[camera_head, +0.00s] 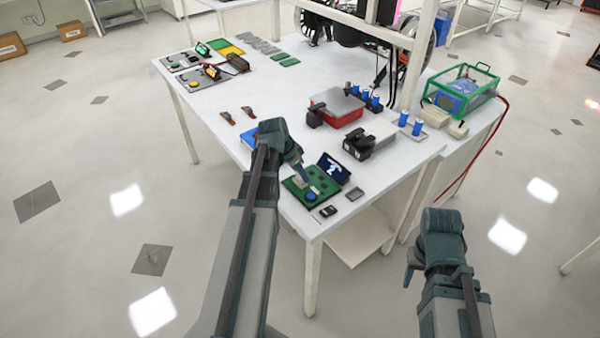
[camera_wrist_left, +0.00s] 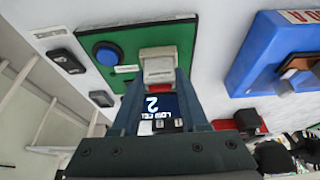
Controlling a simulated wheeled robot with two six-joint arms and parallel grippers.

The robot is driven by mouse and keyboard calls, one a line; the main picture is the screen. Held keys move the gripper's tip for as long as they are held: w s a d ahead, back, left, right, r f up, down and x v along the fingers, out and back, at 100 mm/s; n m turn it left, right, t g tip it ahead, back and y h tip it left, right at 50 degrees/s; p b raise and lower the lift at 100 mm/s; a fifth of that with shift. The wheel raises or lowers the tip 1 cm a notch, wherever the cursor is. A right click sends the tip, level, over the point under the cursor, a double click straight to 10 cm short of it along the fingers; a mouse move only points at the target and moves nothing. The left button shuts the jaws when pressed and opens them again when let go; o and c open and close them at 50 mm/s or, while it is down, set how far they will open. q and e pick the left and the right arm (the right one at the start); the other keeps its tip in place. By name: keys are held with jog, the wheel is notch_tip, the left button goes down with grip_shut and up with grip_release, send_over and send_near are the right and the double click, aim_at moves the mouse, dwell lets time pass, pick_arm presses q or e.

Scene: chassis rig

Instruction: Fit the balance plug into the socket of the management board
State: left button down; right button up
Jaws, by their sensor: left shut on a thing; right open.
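The management board (camera_head: 294,186) is a green plate with a blue button near the front corner of the white table. Its lit screen (camera_head: 332,169) also shows in the left wrist view (camera_wrist_left: 158,108), reading "2 LOW CELL" upside down. My left gripper (camera_wrist_left: 157,80) is shut on the whitish balance plug (camera_wrist_left: 158,66), over the board. The plug is at the red-edged socket area of the board; the fingers and plug hide the contact, so I cannot tell how deep it sits. My right gripper (camera_head: 410,277) hangs open and empty beyond the table, at lower right.
A blue block (camera_head: 249,138) lies left of the board, partly behind my left arm. Small dark parts (camera_head: 328,211) lie by the table's front edge. A red-sided box (camera_head: 340,108) and a grey-black unit (camera_head: 370,140) stand further back.

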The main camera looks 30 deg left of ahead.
pick_arm(q)
jog(key=shift+f, duration=0.3)
jog(key=shift+c, duration=1.8)
grip_release()
jog(key=shift+r, duration=0.1)
jog(key=p+v, duration=1.2)
jog(key=v, duration=0.1)
jog(key=shift+s+r, duration=0.25)
